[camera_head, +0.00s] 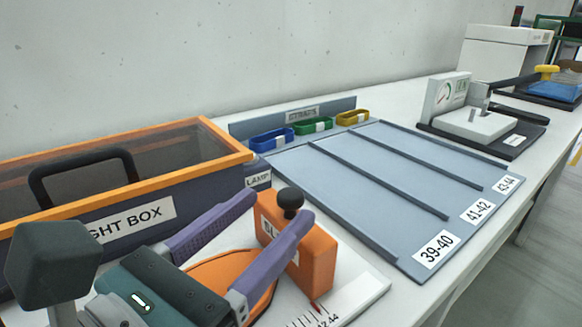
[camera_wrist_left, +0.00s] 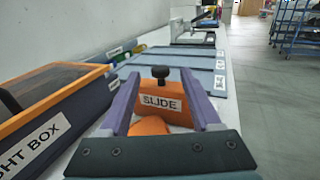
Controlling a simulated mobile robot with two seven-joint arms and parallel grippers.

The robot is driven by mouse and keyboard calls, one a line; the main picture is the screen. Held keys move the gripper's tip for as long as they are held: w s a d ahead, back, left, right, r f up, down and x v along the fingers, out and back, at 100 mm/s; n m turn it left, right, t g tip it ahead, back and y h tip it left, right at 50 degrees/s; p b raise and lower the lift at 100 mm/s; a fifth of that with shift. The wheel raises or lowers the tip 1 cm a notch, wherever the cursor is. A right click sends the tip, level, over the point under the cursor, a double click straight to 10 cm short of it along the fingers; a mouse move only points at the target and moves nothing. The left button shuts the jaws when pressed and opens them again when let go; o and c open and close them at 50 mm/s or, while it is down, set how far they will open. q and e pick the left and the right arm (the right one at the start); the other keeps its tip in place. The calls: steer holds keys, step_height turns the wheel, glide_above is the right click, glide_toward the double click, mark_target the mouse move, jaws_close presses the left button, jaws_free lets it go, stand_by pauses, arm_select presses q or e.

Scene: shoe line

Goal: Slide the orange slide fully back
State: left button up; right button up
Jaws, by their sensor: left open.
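The orange slide (camera_head: 318,259) is an upright orange block with a black knob on top. It stands on a white plate (camera_head: 355,299) with a printed scale and a small red pointer. It also shows in the left wrist view (camera_wrist_left: 172,116), labelled SLIDE. My left gripper (camera_head: 279,219) is open, with its purple fingers on either side of the slide in both views; I cannot tell whether they touch it. An orange rounded piece (camera_head: 215,277) lies below the fingers, partly hidden by the gripper. My right gripper is not in view.
A light box (camera_head: 130,212) with an orange frame and black handle stands at left. Behind the slide lies a grey lane board (camera_head: 385,185) marked 39-40, 41-42 and 43-44. Blue, green and yellow straps (camera_head: 313,126) sit at its back. A gauge device (camera_head: 448,95) stands farther right.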

mark_target(284, 202)
arm_select(q)
steer(key=shift+x, duration=2.4)
steer(key=shift+c, duration=0.2)
jaws_close()
